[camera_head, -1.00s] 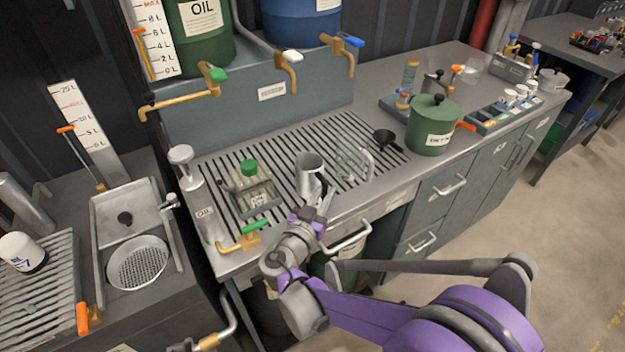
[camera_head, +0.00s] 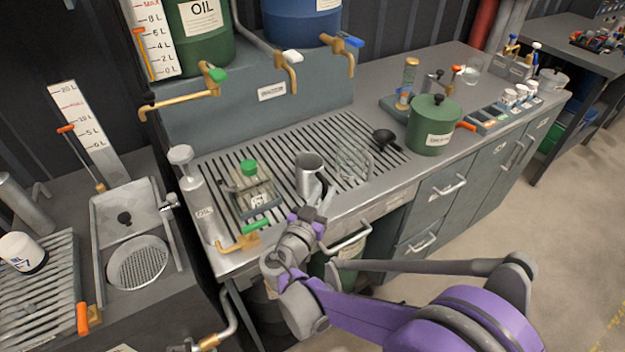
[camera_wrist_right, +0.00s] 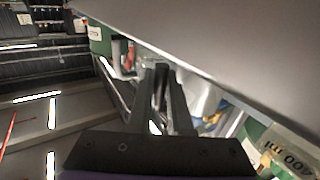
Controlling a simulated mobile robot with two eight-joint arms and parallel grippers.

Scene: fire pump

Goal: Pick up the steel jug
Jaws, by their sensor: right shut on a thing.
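The steel jug (camera_head: 308,176) stands upright on the slatted drain grate (camera_head: 237,210) of the bench, near its front edge. My right gripper (camera_head: 321,200) reaches it from the front and is shut on its handle side. In the right wrist view the gripper's fingers (camera_wrist_right: 162,95) point away from the camera, and a large smooth grey surface, likely the jug, fills the top right. The exact grip is too small to make out. My left gripper is in neither view.
A clear glass jug (camera_head: 353,162) stands just right of the steel jug. A green-capped container (camera_head: 250,185) is to its left. A black funnel (camera_head: 384,138) and a green pot (camera_head: 433,125) are farther right. Taps (camera_head: 287,62) hang above the grate at the back.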

